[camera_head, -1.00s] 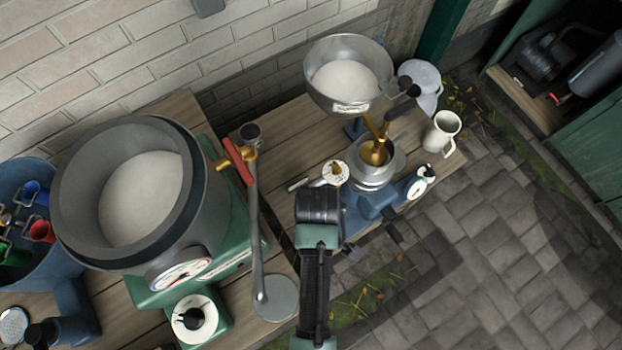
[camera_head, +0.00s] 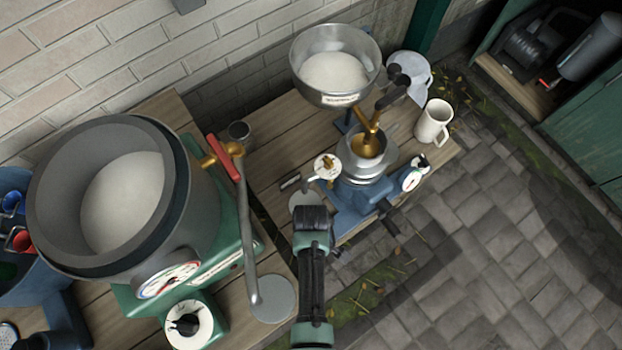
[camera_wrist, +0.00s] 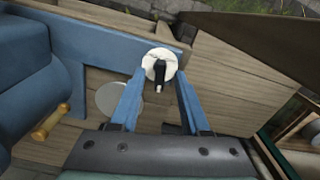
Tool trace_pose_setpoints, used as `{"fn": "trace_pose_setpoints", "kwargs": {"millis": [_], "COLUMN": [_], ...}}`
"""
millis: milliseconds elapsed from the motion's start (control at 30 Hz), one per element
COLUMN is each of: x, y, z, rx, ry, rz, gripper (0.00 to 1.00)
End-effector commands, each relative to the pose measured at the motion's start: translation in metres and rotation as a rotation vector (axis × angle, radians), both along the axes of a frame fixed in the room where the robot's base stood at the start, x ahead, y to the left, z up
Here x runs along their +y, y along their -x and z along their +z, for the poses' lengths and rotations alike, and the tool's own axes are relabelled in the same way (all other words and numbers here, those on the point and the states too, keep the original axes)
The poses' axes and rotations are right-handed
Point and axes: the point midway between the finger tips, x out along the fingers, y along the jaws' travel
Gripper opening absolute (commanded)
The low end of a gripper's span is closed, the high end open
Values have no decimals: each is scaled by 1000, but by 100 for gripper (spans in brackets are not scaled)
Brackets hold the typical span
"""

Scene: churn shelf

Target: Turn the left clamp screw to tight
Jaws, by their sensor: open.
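In the wrist view a white round disc with a black upright knob (camera_wrist: 160,66) sits at the end of a blue base arm (camera_wrist: 105,35). It looks like the clamp screw. My gripper (camera_wrist: 162,84) is open, its two blue fingers reaching to either side of the disc's near edge. Whether they touch it I cannot tell. In the head view the blue machine (camera_head: 345,200) stands on the wooden bench, and my gripper's housing (camera_head: 312,222) is in front of its left side. My fingers and the disc between them are hidden there.
A steel bowl (camera_head: 335,95) and a white mug (camera_head: 432,122) are at the back. Paving at the right is clear.

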Motion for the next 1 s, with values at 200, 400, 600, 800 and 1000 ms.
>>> {"fn": "trace_pose_setpoints", "kwargs": {"millis": [200, 400, 600, 800, 1000], "x": [0, 0, 0, 0, 0], "y": [0, 0, 0, 0, 0], "z": [0, 0, 0, 1, 1], "rx": [0, 0, 0, 0, 1], "ry": [0, 0, 0, 0, -1], "rz": [0, 0, 0, -15, -89], "gripper": [30, 0, 0, 0, 0]}}
